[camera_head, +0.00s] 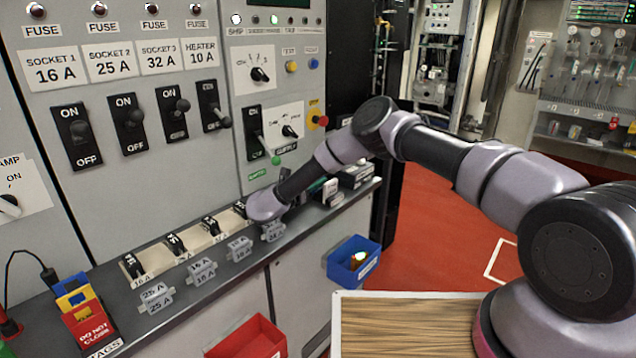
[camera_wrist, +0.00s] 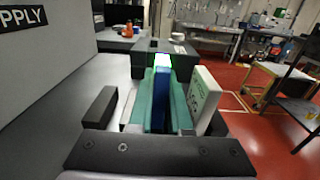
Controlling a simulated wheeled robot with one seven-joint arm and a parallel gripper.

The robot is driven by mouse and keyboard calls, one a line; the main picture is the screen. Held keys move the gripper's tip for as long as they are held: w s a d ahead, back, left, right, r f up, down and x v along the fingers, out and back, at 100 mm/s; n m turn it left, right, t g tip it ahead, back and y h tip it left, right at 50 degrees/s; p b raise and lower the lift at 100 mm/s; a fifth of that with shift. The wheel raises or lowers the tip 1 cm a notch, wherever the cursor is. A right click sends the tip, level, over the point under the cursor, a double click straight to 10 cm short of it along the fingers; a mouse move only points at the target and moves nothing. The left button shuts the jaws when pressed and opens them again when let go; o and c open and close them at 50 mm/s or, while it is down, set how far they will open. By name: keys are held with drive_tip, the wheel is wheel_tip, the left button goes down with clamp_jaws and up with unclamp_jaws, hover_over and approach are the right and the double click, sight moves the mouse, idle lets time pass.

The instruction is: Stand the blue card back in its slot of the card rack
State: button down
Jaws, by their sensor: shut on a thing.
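In the wrist view, the blue card (camera_wrist: 159,101) stands on edge between the two teal pads of my gripper (camera_wrist: 161,85), which is shut on it. Its far upper edge shows pale and bright. A dark block (camera_wrist: 183,48), which looks like part of the card rack, lies just beyond the card. I cannot tell whether the card's lower edge touches a slot, as it is hidden. In the head view, my wrist hides the gripper and the blue card near the ledge's far end.
The ledge (camera_head: 205,262) carries a row of fuse holders (camera_head: 172,245) and grey labels. Switches (camera_head: 75,135) line the panel behind. A blue bin (camera_head: 353,262) and red bin (camera_head: 248,340) hang in front. Coloured tags (camera_head: 85,310) stand at the left. Red floor is open at the right.

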drive_tip(key=shift+r, duration=0.2)
idle(0.8)
drive_tip(key=shift+d+f, duration=0.1)
drive_tip(key=shift+f, duration=0.4)
idle(0.7)
